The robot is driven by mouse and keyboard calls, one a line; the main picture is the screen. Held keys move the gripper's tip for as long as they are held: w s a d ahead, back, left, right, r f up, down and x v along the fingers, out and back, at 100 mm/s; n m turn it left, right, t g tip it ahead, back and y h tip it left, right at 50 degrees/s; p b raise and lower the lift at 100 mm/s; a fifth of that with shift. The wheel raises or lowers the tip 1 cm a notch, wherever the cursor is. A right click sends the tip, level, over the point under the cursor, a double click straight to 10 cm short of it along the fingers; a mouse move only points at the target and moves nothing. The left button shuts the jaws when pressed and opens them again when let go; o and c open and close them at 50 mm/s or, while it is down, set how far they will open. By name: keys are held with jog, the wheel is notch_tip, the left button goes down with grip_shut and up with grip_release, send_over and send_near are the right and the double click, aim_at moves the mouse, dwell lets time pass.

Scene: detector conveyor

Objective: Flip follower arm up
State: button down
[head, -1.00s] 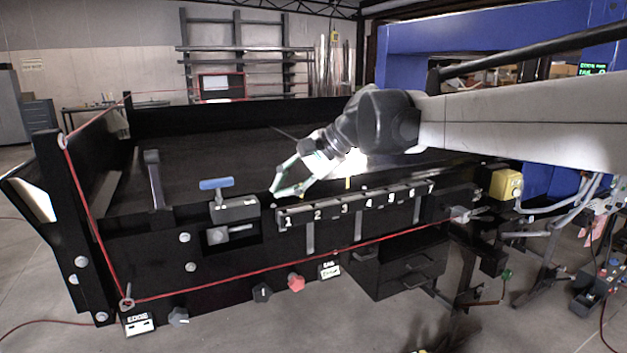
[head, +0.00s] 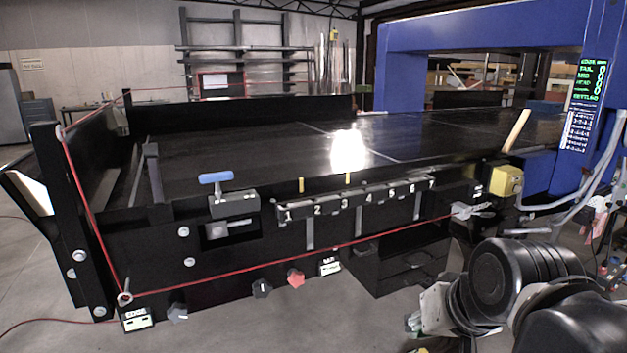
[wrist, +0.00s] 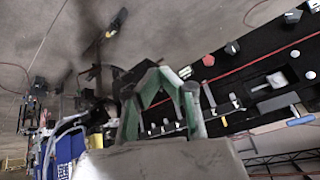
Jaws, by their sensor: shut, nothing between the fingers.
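I cannot tell for sure which part is the follower arm. A tan bar (head: 516,131) stands tilted at the right end of the black bed, above the yellow box. A dark upright post (head: 154,176) stands at the left end of the bed. My gripper (head: 413,322) is low at the front right, apart from the conveyor, with its fingers partly hidden by my wrist. In the wrist view my gripper (wrist: 156,72) is shut and empty, its green-edged fingers meeting at the tips.
The black bed (head: 230,160) has a blue-handled clamp (head: 216,182) and a numbered rail (head: 355,200) along its front. A red cord (head: 250,270) runs across the front. The yellow box (head: 505,180) and cables crowd the right side.

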aim_at(154, 173)
jog(key=s+d+f+h, duration=0.1)
jog(key=s+d+f, duration=0.2)
jog(key=s+f, duration=0.1)
jog(key=w+a+r+n+g+y+p, duration=0.15)
jog(key=w+a+r+y, duration=0.25)
jog(key=w+a+r, duration=0.65)
jog(key=w+a+r+g+y, duration=0.2)
jog(key=w+a+r+y, duration=0.3)
jog(key=w+a, duration=0.95)
jog(key=w+a+r+g+y+p, duration=0.15)
jog(key=w+a+r+y, duration=0.25)
jog(key=w+a+r, duration=0.65)
jog(key=w+a+f+n+g+y, duration=0.2)
jog(key=w+a+g+y, duration=0.25)
jog(key=w+a, duration=0.75)
jog(key=s+a+p, duration=0.2)
jog(key=s+a, duration=0.4)
jog(key=a, duration=0.3)
jog(key=shift+s+a+f+t+p, duration=0.25)
jog(key=shift+t+p, duration=0.1)
jog(key=shift+t, duration=0.1)
